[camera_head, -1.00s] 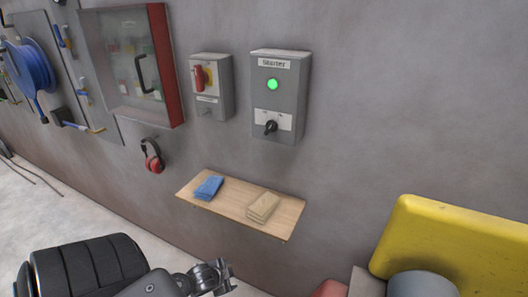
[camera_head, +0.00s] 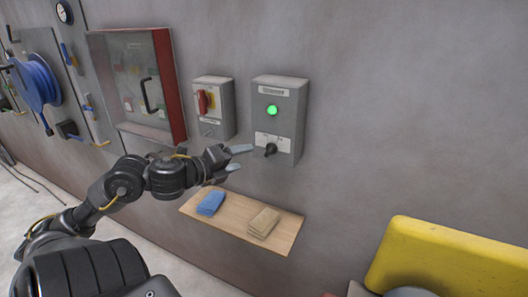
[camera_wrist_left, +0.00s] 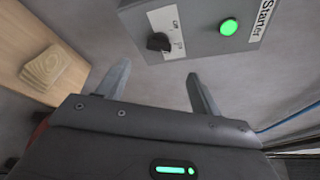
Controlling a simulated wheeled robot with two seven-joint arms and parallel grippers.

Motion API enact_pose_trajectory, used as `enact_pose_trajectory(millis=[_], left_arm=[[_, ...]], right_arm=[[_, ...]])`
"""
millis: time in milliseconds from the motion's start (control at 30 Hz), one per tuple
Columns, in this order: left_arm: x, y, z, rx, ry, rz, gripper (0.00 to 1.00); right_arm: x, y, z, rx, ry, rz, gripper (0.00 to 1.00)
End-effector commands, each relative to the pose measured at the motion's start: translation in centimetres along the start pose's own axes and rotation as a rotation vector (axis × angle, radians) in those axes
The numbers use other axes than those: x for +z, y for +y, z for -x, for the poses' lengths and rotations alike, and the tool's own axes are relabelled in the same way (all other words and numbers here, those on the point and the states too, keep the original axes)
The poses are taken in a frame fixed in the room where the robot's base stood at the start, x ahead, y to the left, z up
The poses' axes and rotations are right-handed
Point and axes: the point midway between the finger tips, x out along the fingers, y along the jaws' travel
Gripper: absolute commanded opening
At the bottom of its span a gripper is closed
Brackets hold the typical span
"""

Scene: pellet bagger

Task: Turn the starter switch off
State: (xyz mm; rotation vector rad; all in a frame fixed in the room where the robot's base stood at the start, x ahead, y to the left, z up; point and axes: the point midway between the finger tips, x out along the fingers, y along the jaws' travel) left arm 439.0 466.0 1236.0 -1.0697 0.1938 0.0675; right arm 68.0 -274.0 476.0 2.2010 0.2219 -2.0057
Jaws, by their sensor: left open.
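The grey starter box (camera_head: 287,95) is on the wall in the head view, with a lit green lamp (camera_head: 271,110) and a black rotary switch (camera_head: 270,150) below it. In the left wrist view the switch (camera_wrist_left: 158,42) and the lit lamp (camera_wrist_left: 228,27) show on the starter box (camera_wrist_left: 190,40). My left gripper (camera_head: 238,159) is open and empty, just left of the switch in the head view. In the wrist view its two fingers (camera_wrist_left: 157,88) point toward the box, apart from the switch. My right gripper is not in view.
A grey box with a red handle (camera_head: 202,103) and a red-framed cabinet (camera_head: 178,90) are to the left. A yellow object (camera_head: 440,258) stands at lower right.

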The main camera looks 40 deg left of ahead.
Motion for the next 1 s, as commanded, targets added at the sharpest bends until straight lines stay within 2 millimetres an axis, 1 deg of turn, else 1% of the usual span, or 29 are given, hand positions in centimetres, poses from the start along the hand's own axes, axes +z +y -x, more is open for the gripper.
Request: enact_pose_trajectory(millis=[167, 400, 600, 800, 1000], left_arm=[[0.1, -0.1, -2.0, -0.001, -0.001, 0.002, 0.65], [0.2, -0.2, -5.9, -0.001, -0.004, 0.006, 0.65], [0.2, -0.1, -8.6, 0.000, -0.004, 0.007, 0.65], [0.1, 0.0, -10.1, 0.000, -0.004, 0.005, 0.65], [0.1, 0.1, -10.5, 0.001, -0.002, 0.003, 0.65]], right_arm=[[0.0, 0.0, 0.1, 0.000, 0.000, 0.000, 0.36], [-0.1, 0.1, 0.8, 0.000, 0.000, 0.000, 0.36], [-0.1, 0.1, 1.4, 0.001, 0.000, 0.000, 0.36], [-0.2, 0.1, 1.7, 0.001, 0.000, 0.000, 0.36], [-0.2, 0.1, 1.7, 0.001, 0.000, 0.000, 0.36]])
